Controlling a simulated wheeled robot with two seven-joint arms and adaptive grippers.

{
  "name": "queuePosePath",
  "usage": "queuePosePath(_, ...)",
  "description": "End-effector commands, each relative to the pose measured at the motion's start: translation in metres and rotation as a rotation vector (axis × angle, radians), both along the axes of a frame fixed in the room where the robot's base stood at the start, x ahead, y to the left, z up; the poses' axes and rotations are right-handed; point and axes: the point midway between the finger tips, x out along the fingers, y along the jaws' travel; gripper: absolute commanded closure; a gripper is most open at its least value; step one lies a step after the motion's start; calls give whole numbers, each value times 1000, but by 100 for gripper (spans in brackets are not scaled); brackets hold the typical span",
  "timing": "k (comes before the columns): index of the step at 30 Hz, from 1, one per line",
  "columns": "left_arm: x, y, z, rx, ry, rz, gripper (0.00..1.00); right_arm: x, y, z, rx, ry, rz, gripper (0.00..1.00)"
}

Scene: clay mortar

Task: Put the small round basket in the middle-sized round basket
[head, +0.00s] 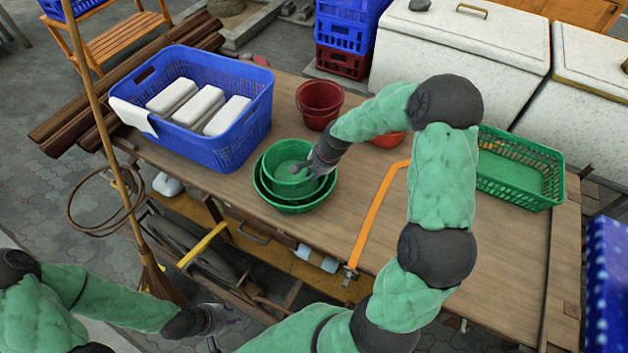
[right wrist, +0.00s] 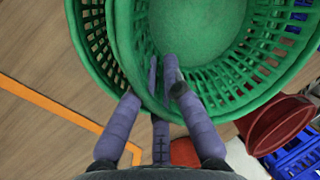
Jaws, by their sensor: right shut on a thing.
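The small round green basket (head: 291,158) is inside the outline of a wider round green basket (head: 298,207) on the table. Its rim stands above the wider rim; I cannot tell whether it rests on the bottom. My right gripper (head: 316,163) is shut on the small basket's right side in the head view. In the right wrist view, the fingers (right wrist: 167,80) pinch the small basket's rim and wall, and its floor (right wrist: 195,28) shows empty. The wider basket (right wrist: 90,45) shows around it. My left gripper (head: 222,322) is low at the front left, off the table, apparently open and empty.
A blue crate (head: 252,124) with white blocks stands left of the baskets. A red pot (head: 320,98) stands behind them, and a green rectangular basket (head: 520,190) is at the right. An orange strip (head: 372,215) crosses the wooden table (head: 450,300). A broom (head: 152,270) leans at the left.

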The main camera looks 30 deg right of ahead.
Motion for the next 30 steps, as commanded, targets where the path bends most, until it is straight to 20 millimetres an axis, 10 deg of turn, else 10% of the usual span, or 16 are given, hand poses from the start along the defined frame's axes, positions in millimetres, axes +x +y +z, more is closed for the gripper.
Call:
queuePosePath(18, 0, 0, -21, 0, 0, 0, 67, 15, -14, -56, 0, 0, 0, 100)
queuePosePath(30, 0, 0, -22, 0, 0, 0, 67, 15, -14, -59, -1, -2, 1, 100)
